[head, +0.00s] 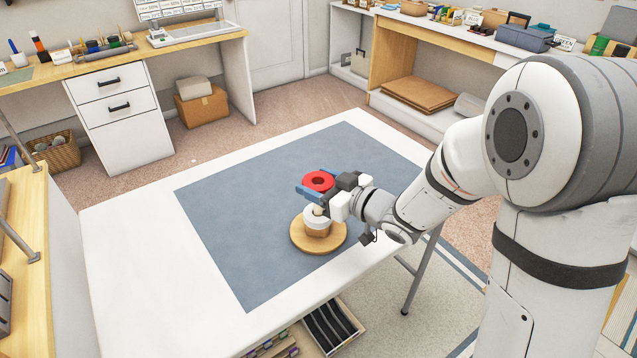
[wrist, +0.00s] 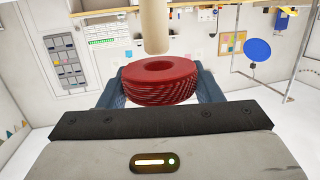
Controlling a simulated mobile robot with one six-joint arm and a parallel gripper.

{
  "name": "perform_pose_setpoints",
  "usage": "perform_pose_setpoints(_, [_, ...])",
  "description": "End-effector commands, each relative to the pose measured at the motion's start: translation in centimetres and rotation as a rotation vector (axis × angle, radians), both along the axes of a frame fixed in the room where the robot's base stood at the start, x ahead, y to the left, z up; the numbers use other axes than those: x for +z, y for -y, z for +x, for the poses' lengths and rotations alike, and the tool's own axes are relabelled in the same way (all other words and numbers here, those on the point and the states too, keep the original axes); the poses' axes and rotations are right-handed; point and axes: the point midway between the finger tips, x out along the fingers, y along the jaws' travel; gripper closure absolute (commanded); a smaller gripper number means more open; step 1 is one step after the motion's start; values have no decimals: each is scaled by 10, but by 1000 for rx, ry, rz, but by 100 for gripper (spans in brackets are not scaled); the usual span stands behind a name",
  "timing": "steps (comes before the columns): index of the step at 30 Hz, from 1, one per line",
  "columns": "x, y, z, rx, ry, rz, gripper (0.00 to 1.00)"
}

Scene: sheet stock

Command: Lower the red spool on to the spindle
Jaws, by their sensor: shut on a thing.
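The red spool (head: 319,181) is held between the blue fingers of my gripper (head: 316,190), above the wooden stand. In the wrist view the spool (wrist: 160,82) shows its ridged side and centre hole, with a blue finger on each side (wrist: 160,90). The spindle is a pale peg (head: 317,209) rising from a round wooden base (head: 303,238), with a white ring-like piece (head: 314,220) around it. In the wrist view the spindle (wrist: 153,25) comes down from the top edge. Its tip looks close to the hole and apart from the spool; whether they line up exactly I cannot tell.
The stand is on a blue-grey mat (head: 235,220) on a white table (head: 120,250); the mat around it is clear. A drawer tray (head: 330,325) shows below the table's front edge. Benches with tools stand along the walls.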

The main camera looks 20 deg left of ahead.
Motion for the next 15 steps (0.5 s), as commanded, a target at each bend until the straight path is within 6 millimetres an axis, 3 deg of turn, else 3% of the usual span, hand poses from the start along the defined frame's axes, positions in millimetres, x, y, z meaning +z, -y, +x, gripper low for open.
perform_pose_setpoints(15, [-4,-1,0,1,0,0,87])
